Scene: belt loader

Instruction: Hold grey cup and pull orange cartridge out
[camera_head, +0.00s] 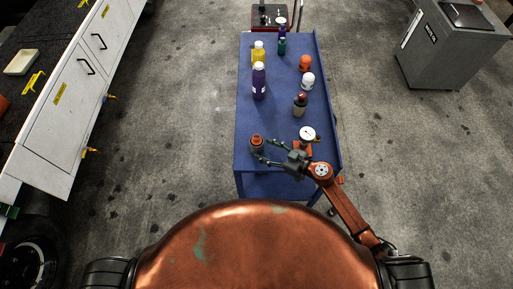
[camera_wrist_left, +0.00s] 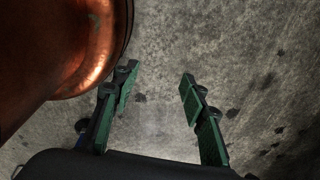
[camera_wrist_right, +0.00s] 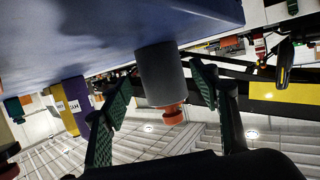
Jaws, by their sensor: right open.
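The grey cup (camera_head: 257,149) stands near the front left of the blue cart top. The orange cartridge (camera_head: 256,139) sits in its top. In the right wrist view, which looks upside down, the grey cup (camera_wrist_right: 160,72) and the orange cartridge (camera_wrist_right: 172,113) show between the fingers. My right gripper (camera_head: 267,151) is open, its fingertips pointing at the cup from the right; I cannot tell whether they touch it. My left gripper (camera_wrist_left: 158,92) is open and empty above the bare floor, beside my copper body; it is out of the head view.
On the blue cart (camera_head: 270,180), a white-faced gauge (camera_head: 307,133) on an orange base stands close to my right wrist. A brown-capped bottle (camera_head: 300,105), a purple bottle (camera_head: 259,82) and several other containers stand farther back. A white cabinet (camera_head: 75,100) is at left.

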